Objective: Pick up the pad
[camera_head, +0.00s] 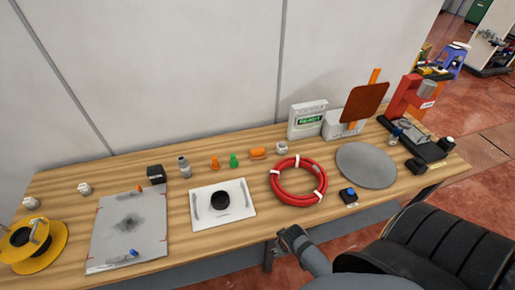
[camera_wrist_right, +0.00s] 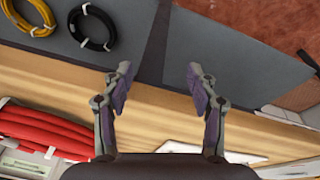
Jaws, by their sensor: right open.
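I cannot tell for certain which thing is the pad. A black round piece (camera_head: 220,200) lies on a white rectangular plate (camera_head: 240,217) near the middle of the table. A flat grey disc (camera_head: 366,165) lies on the right part of the table. A small black block with a blue top (camera_head: 348,195) sits near the front edge. My right gripper (camera_head: 292,239) is at the table's front edge, below and left of the red hose ring. In the right wrist view its two fingers (camera_wrist_right: 160,85) are apart with nothing between them. My left gripper is out of view.
The red hose ring (camera_head: 299,180) also shows in the right wrist view (camera_wrist_right: 48,130). A yellow spool (camera_head: 32,245) and a grey marked mat (camera_head: 150,228) are at left. A red press (camera_head: 408,105) stands at right. A black chair (camera_head: 440,245) stands in front.

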